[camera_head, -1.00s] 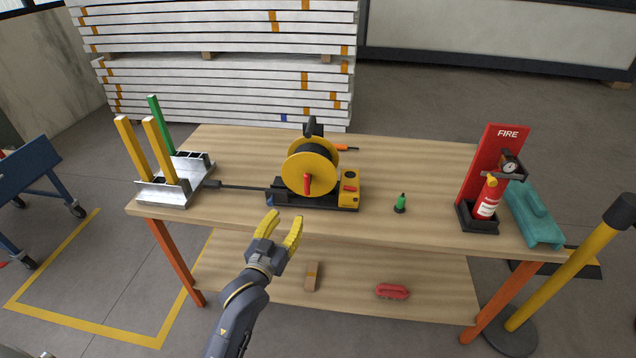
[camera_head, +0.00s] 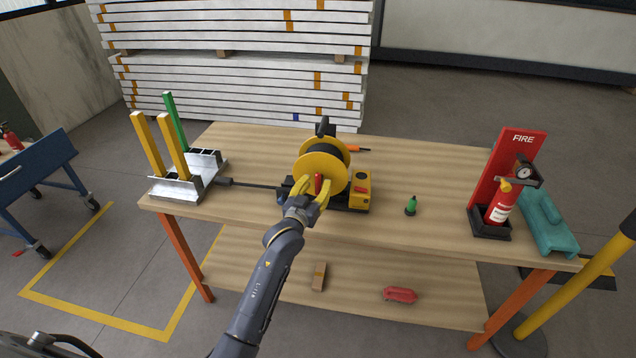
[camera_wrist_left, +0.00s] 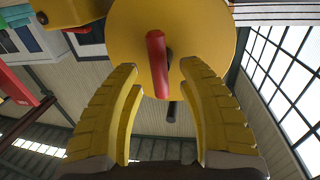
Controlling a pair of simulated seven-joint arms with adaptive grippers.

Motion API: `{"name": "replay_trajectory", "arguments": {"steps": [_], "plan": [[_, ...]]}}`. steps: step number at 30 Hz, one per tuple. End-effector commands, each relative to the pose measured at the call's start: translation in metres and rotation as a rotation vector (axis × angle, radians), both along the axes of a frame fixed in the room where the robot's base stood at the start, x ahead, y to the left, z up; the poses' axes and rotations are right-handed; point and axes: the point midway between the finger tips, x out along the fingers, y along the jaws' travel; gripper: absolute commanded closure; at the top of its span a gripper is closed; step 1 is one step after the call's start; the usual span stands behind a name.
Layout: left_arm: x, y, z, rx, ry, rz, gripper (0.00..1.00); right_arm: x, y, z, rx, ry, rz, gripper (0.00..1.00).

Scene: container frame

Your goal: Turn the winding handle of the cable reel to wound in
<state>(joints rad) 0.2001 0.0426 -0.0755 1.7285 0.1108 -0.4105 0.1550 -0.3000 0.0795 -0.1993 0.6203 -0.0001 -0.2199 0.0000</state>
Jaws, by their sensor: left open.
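The cable reel (camera_head: 330,164) stands on the workbench, with a yellow round side plate and a black cable drum. Its red winding handle (camera_head: 319,183) sticks out from the front plate; in the left wrist view the handle (camera_wrist_left: 157,62) shows as a red grip beside a dark crank. My left gripper (camera_head: 309,188) is open, its yellow fingers on either side of the handle in the head view. In the left wrist view the red grip lies between and slightly beyond the fingertips, with gaps at both sides. My right gripper is not in view.
A metal bracket with yellow and green posts (camera_head: 178,178) stands left of the reel. A lower shelf (camera_head: 350,285) holds a red object and a small block.

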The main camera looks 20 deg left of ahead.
Motion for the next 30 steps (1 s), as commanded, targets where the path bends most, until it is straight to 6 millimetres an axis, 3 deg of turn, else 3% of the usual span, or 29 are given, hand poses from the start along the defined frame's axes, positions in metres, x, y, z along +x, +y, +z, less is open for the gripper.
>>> {"name": "replay_trajectory", "arguments": {"steps": [6,18,27,30], "plan": [[0.014,-0.001,0.001,0.0,-0.002,0.0,0.6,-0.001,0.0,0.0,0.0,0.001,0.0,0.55],[0.017,-0.001,0.0,0.0,-0.001,0.0,0.58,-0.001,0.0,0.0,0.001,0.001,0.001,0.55],[0.017,-0.001,0.0,-0.001,-0.001,0.0,0.93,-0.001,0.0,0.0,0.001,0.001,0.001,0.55],[0.017,-0.001,0.0,-0.001,-0.001,0.0,1.0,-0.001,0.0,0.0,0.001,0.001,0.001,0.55]]}}
